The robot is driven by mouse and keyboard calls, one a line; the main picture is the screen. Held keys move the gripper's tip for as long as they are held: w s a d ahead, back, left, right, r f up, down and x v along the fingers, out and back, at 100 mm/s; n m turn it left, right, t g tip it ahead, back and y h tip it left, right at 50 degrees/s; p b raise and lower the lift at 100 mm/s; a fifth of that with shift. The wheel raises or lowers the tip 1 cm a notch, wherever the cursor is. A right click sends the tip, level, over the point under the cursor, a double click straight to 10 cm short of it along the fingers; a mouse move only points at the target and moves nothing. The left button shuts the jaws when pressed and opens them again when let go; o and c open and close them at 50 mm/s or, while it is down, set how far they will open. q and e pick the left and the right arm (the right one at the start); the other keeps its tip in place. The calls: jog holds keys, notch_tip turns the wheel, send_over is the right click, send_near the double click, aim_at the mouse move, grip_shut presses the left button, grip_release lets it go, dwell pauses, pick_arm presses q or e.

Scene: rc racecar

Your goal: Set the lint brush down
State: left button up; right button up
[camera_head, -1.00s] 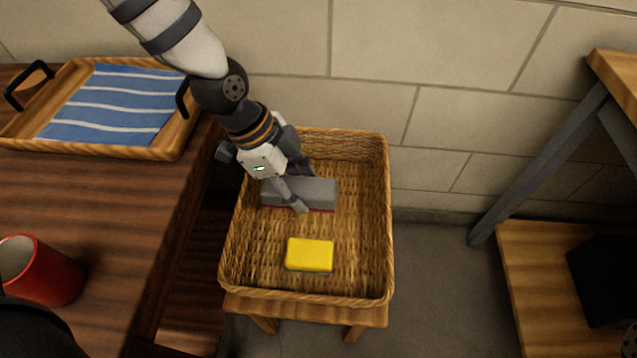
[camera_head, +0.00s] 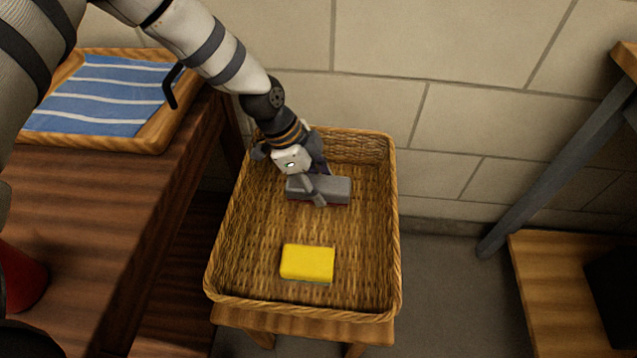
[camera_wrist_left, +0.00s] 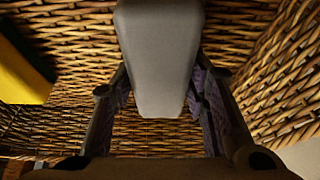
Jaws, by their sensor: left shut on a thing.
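The lint brush (camera_head: 333,188) is a grey block with a red underside, inside the wicker basket near its back. My left gripper (camera_head: 318,190) reaches down into the basket and is shut on the lint brush. In the left wrist view the grey brush (camera_wrist_left: 160,60) sits between the two fingers, with basket weave beyond it. Whether the brush touches the basket floor I cannot tell.
A yellow sponge (camera_head: 307,262) lies in the front of the wicker basket (camera_head: 388,240), which stands on a small wooden stool (camera_head: 290,322). A wooden table at left holds a tray (camera_head: 160,140) with a striped blue cloth and a red cup (camera_head: 20,280). Basket floor between brush and sponge is clear.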

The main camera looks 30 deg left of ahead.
pick_arm(q)
jog(key=shift+f, duration=0.2)
jog(key=o, duration=1.3)
jog(key=shift+c, duration=0.2)
jog(key=shift+r, duration=0.1)
jog(key=p+v, duration=0.4)
jog(key=v, duration=0.8)
jog(key=shift+d+r, duration=0.1)
jog(key=shift+r, duration=0.15)
